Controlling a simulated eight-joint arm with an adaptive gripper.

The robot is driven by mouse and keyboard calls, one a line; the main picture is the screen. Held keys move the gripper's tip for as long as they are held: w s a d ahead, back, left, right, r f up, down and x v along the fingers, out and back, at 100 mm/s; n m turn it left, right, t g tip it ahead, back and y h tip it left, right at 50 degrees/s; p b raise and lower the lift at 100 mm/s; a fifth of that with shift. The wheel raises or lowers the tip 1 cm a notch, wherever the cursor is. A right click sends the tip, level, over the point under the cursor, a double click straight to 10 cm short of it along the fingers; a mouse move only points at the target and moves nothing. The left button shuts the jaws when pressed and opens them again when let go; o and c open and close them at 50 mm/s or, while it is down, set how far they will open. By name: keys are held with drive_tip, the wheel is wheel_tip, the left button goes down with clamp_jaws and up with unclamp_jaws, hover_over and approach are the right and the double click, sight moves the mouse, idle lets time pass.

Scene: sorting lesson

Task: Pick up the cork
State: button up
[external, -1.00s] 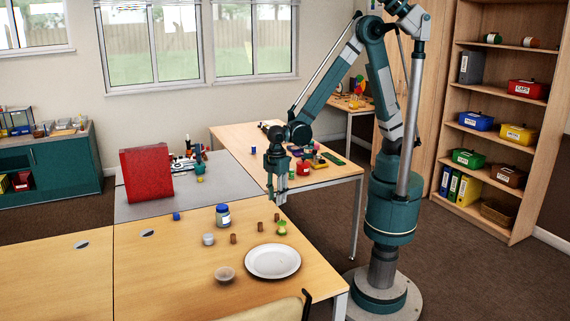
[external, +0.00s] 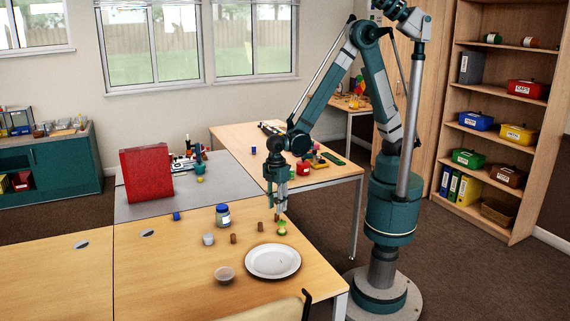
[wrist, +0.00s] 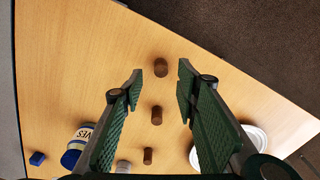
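Three small brown cylinders that look like corks stand on the wooden table. In the wrist view they form a row: the far one (wrist: 160,67), the middle one (wrist: 156,115) and the near one (wrist: 148,156). In the external view, two show clearly, one in the middle (external: 260,226) and one at the left (external: 233,239); the third (external: 277,217) is beside my fingertips. My gripper (external: 279,208) is open and empty, pointing down above the table. In the wrist view its fingertips (wrist: 159,72) are on either side of the far cylinder, seemingly above it.
An apple core (external: 282,228) and a white plate (external: 272,261) are close in front of my gripper. The table edge is close on the right.

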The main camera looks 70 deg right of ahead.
sight(277, 217)
drive_tip(key=shift+f, duration=0.2)
drive_tip(key=shift+s+d+f+b, duration=0.1)
drive_tip(key=shift+f+b, duration=0.7)
drive_tip(key=shift+f, duration=1.7)
drive_tip(key=shift+c, duration=0.2)
drive_tip(key=c, duration=0.7)
